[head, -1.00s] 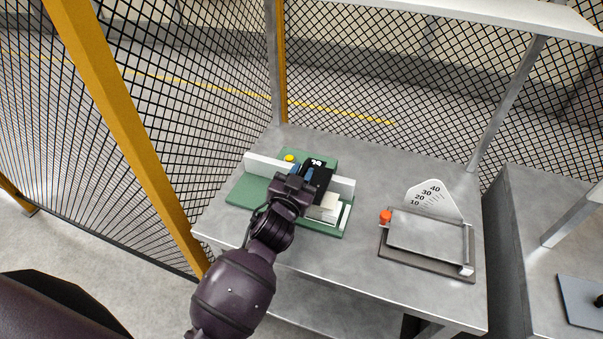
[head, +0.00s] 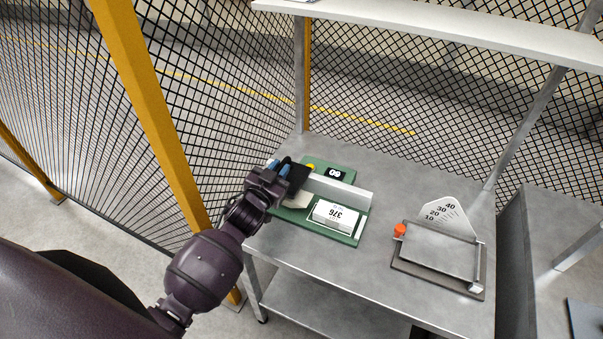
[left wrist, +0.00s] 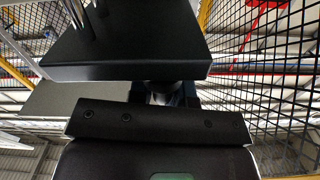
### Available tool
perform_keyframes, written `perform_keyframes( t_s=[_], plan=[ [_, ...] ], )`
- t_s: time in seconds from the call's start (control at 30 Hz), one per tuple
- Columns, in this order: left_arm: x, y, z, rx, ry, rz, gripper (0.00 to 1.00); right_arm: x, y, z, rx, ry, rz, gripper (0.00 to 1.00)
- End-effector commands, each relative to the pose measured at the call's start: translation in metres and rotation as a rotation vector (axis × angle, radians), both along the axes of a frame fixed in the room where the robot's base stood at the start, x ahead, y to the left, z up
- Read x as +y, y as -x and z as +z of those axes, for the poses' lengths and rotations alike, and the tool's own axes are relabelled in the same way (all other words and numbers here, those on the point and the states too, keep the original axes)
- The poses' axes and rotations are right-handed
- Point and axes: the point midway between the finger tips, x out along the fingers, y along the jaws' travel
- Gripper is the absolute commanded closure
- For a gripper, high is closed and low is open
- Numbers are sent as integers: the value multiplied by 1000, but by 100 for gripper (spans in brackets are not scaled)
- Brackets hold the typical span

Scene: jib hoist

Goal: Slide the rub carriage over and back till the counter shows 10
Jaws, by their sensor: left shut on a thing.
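The rub carriage, a black block (head: 296,180) with a blue part on it, sits at the left end of the white rail (head: 340,190) on a green base (head: 335,233). My left gripper (head: 277,172) is shut on the carriage at its left side. The gripper hides part of the carriage and the rail's left end. A black counter (head: 335,174) with white digits lies on the base behind the rail; its figures are too small to read surely. In the left wrist view a black block (left wrist: 130,52) with metal posts fills the upper left. My right gripper is not in view.
A white block marked 376 (head: 335,215) lies on the base in front of the rail. A yellow button (head: 310,167) is behind. A device with an orange knob (head: 400,230) and a scale stands to the right. A mesh fence and yellow post (head: 150,120) are at the left.

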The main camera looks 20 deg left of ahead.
Motion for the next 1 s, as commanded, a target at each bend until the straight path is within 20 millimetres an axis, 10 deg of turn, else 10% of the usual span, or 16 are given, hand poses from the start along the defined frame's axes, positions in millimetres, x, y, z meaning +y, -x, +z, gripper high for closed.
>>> perform_keyframes(
  t_s=[0.67, 0.7, 0.8, 1.0],
  plan=[
    [43, -2, 2, -6, -8, 3, 100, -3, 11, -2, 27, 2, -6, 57],
    [43, -2, 3, -6, -8, 3, 78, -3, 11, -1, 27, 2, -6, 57],
    [43, -2, 2, -5, -8, 4, 63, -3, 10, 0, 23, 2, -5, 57],
    [42, -2, 1, -2, -4, 2, 60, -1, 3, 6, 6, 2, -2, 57]
  ],
)
